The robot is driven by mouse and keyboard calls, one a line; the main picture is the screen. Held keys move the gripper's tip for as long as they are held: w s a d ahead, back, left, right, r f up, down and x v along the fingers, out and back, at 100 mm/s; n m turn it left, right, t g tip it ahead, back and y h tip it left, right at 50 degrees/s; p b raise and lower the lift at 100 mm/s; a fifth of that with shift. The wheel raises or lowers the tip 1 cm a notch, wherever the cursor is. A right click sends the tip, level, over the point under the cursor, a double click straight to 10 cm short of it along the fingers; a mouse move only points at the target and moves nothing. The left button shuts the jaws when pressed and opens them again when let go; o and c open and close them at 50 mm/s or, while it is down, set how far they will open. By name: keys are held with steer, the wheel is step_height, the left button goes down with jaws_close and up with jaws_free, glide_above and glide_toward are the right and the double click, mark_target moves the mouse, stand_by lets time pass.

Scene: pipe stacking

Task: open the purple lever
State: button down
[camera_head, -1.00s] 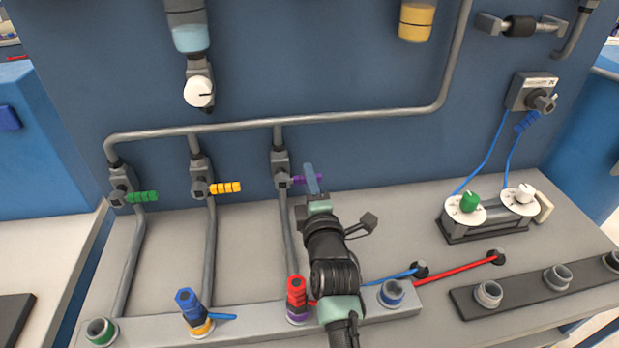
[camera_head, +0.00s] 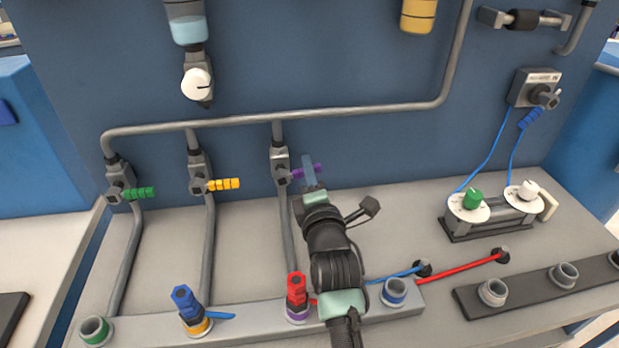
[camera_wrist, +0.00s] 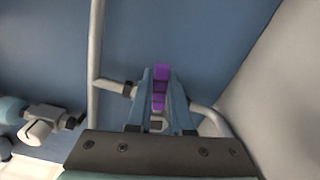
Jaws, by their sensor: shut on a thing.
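The purple lever (camera_head: 299,173) sticks out to the right from the grey valve on the third pipe, tilted slightly up toward its free end. My gripper (camera_head: 309,170) is at the lever, with its blue fingers around the handle. In the wrist view the purple lever (camera_wrist: 159,88) lies between the two fingertips (camera_wrist: 160,78), and my gripper is shut on it. The fingers hide part of the handle in the head view.
A green lever (camera_head: 139,193) and a yellow lever (camera_head: 223,184) stick out from valves to the left. Grey pipes run up the blue wall. A red-capped fitting (camera_head: 297,290) stands close to my arm.

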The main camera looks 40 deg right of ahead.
mark_target(286, 172)
steer(key=n, duration=0.1)
steer(key=r+n, duration=0.1)
steer(key=n, duration=0.1)
steer(key=shift+w+a+r, duration=0.1)
steer(key=shift+a, duration=0.1)
steer(key=n, duration=0.1)
steer(key=r+n, duration=0.1)
steer(key=shift+w+a+r+n, duration=0.15)
steer(key=shift+w+a+n, duration=0.05)
steer(key=shift+a+n, duration=0.1)
steer(key=n+p, duration=0.1)
steer(key=a+r+n+p, duration=0.1)
steer(key=n, duration=0.1)
steer(key=n+p, duration=0.1)
steer(key=shift+w+a+r+n+p, duration=0.2)
steer(key=shift+w+r+n+p, duration=0.1)
steer(key=shift+w, duration=0.1)
steer(key=n+p, duration=0.1)
steer(key=a+n+p, duration=0.1)
steer(key=n+p, duration=0.1)
steer(key=shift+w+a+r, duration=0.15)
steer(key=shift+w+a, duration=0.05)
steer(key=shift+w, duration=0.2)
steer(key=shift+w+a+n+p, duration=0.25)
steer(key=shift+a+n+p, duration=0.15)
steer(key=shift+n+p, duration=0.65)
steer(key=shift+f+n, duration=0.2)
steer(key=shift+n, duration=0.05)
steer(key=c, duration=0.8)
jaws_free()
